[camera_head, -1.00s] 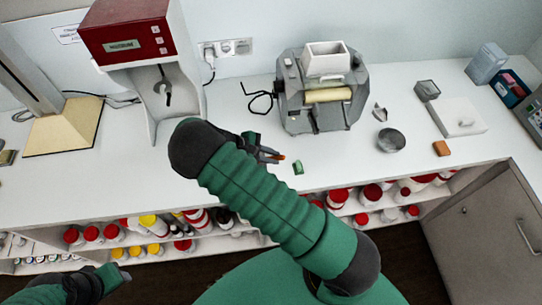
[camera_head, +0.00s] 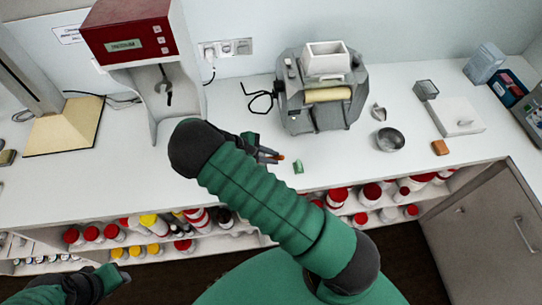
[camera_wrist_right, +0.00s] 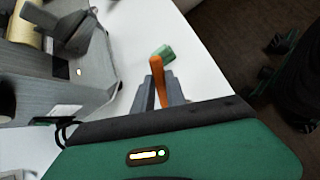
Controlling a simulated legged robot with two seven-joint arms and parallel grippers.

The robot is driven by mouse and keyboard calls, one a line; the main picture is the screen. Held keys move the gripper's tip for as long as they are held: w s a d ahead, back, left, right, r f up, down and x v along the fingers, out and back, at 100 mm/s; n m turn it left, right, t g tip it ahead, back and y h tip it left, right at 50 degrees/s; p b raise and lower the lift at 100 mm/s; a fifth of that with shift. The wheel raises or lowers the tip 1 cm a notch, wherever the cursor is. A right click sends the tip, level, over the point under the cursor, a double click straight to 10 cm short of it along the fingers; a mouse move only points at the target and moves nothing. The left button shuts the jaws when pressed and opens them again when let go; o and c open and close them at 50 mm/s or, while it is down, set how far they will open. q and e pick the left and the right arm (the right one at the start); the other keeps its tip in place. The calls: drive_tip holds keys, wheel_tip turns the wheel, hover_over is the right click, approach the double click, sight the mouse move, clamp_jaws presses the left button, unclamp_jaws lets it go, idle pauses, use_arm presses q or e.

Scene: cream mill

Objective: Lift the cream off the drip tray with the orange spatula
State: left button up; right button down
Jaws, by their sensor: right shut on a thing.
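My right gripper (camera_head: 268,155) is shut on the orange spatula (camera_head: 281,158), low above the bench in front of the mill. In the right wrist view the orange spatula (camera_wrist_right: 157,78) sticks out between the two grey fingers (camera_wrist_right: 158,92). The grey mill (camera_head: 320,90) with its pale yellow roller (camera_head: 328,95) stands behind and to the right of this gripper. I cannot clearly make out the drip tray or any cream on it. My left gripper (camera_head: 119,276) is at the lower left, away from the bench top; its jaws are too unclear to judge.
A small green block (camera_head: 298,167) lies near the bench's front edge, close beyond the spatula. A red-topped machine (camera_head: 130,40) stands at left. Shelves below hold several jars.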

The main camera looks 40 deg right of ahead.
drive_tip(key=shift+a, duration=0.3)
drive_tip(key=shift+r, duration=0.15)
drive_tip(key=r+p, duration=0.2)
drive_tip(key=shift+d+r+p, duration=0.2)
drive_tip(key=shift+r+p, duration=0.1)
drive_tip(key=shift+r, duration=0.05)
wheel_tip(320, 180, up, 3)
drive_tip(key=shift+a+r+p, duration=0.1)
drive_tip(key=shift+p, duration=1.1)
